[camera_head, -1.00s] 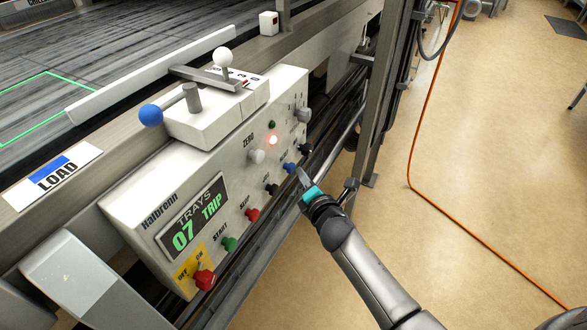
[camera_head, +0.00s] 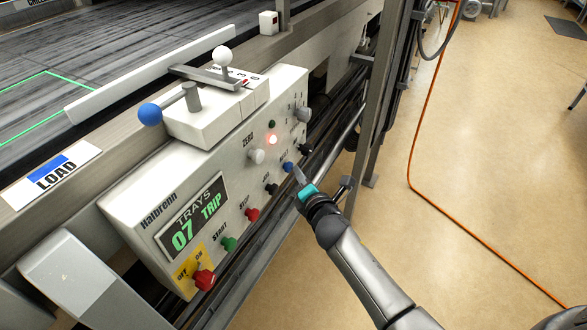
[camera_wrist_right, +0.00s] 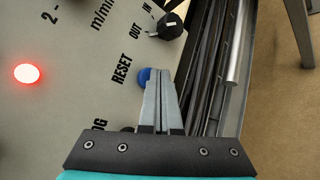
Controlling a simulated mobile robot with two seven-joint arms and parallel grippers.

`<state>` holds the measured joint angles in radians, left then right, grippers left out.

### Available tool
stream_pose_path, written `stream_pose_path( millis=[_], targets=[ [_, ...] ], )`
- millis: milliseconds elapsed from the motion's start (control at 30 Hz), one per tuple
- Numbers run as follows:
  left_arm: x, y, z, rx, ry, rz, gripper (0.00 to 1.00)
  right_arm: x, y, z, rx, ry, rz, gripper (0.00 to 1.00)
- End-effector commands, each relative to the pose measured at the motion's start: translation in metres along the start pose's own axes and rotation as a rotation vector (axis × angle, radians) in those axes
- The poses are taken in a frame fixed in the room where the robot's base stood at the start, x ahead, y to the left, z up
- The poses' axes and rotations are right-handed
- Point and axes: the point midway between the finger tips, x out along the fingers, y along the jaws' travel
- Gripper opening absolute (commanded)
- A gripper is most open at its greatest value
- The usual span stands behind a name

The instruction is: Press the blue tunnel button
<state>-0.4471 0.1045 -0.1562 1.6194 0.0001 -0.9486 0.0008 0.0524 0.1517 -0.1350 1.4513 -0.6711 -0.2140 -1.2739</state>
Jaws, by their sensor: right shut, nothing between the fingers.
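The blue button (camera_head: 288,167) is a small round knob on the front of the pale control box (camera_head: 150,205). In the right wrist view the blue button (camera_wrist_right: 143,75) sits beside the word RESET, partly hidden by my fingers. My right gripper (camera_head: 297,173) is shut and empty, its fingertips just beside the blue button. In the right wrist view the shut fingertips (camera_wrist_right: 162,76) overlap the button's edge; I cannot tell whether they touch it. My left gripper is not in view.
A black knob (camera_head: 271,188) and a dark selector knob (camera_head: 305,149) flank the blue button. Red (camera_head: 252,214) and green (camera_head: 229,243) buttons lie lower left. A red lamp (camera_head: 272,140) glows above. The display (camera_head: 193,219) reads TRAYS 07 TRIP. A metal post (camera_head: 375,100) stands right.

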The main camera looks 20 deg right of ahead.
Motion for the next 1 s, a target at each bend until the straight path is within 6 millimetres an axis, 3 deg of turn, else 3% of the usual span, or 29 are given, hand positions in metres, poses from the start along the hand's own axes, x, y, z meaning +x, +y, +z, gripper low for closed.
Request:
stream_pose_path(
  millis=[733,1000],
  targets=[
    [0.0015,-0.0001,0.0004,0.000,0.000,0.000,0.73,0.0041,0.0045,-0.0044,0.001,0.003,0.003,0.00],
    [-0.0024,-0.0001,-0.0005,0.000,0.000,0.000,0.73,-0.0026,-0.0004,0.0006,0.000,0.003,0.002,0.00]
  ],
)
